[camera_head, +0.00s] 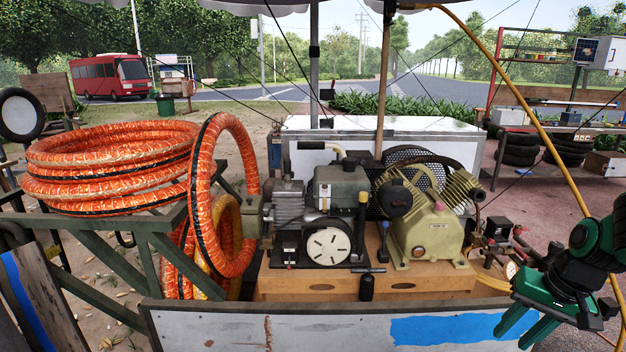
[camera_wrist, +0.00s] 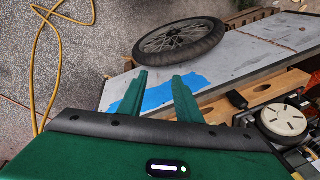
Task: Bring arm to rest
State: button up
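My gripper (camera_head: 514,335) is at the lower right in the head view, on my green and black arm (camera_head: 590,250). Its green fingers point down and to the left, in front of the cart's right end. In the wrist view, the two fingers of my gripper (camera_wrist: 160,88) are apart with nothing between them. Behind them is the cart's white side board (camera_wrist: 230,62) with a blue patch, which also shows as a blue patch (camera_head: 455,328) in the head view. The gap between fingers and board cannot be judged exactly.
An engine (camera_head: 340,200) and a beige compressor (camera_head: 428,225) stand on the wooden cart bed (camera_head: 320,285). Coiled orange hose (camera_head: 110,160) lies on a rack at left. A spoked wheel (camera_wrist: 180,40) is beside the board. A yellow hose (camera_wrist: 60,60) runs over open ground.

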jog(key=s+r+g+h, duration=0.1)
jog(key=s+r, duration=0.5)
jog(key=s, duration=1)
jog(key=shift+s+m+g, duration=0.15)
jog(key=shift+m+g, duration=0.25)
jog(key=shift+g, duration=0.4)
jog(key=shift+d, duration=0.1)
jog(key=shift+w+f, duration=0.2)
jog(key=shift+w, duration=0.45)
